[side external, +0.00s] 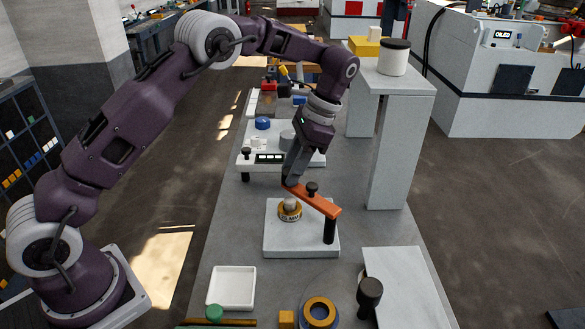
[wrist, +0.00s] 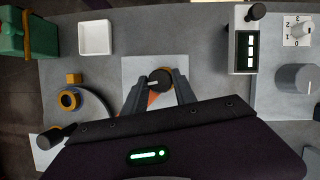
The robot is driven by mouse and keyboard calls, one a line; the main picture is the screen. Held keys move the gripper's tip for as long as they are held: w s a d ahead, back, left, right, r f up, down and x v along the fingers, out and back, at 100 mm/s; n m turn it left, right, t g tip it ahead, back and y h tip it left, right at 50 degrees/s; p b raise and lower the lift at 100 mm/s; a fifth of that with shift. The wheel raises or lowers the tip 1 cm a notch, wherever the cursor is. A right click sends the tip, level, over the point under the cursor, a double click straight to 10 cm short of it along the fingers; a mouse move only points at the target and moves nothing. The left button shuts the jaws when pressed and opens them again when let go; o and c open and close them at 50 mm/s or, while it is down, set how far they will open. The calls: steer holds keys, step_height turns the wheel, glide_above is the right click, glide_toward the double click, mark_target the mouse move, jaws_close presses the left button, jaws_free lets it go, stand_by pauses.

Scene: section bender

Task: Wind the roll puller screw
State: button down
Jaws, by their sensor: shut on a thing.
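The orange bar (side external: 326,206) of the puller spans from a black post (side external: 329,231) over a pale plate (side external: 275,243). Under its left end, a gold ring (side external: 290,214) with a grey rounded top sits on the plate. A dark round screw head (wrist: 160,80) with a white mark shows between my fingers in the wrist view. My gripper (side external: 289,181) points down at the bar's left end and is shut on this screw head; in the side view the fingers hide it. A second black knob (side external: 312,187) stands on the bar, just right of my fingers.
A white tray (side external: 231,288), a gold ring part (side external: 319,311) and a black knob (side external: 369,291) are on the near bench. A display unit (side external: 268,158) lies behind the plate. A tall grey stand (side external: 389,150) rises right of my gripper.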

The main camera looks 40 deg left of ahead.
steer(key=shift+a+n+h, duration=0.1)
steer(key=shift+n+h, duration=0.7)
steer(key=shift+n, duration=1.2)
steer(key=shift+g, duration=0.3)
steer(key=c, duration=1)
jaws_free()
steer(key=shift+w+r, duration=0.1)
steer(key=v, duration=0.6)
steer(key=shift+r, duration=0.4)
steer(key=shift+w, duration=0.15)
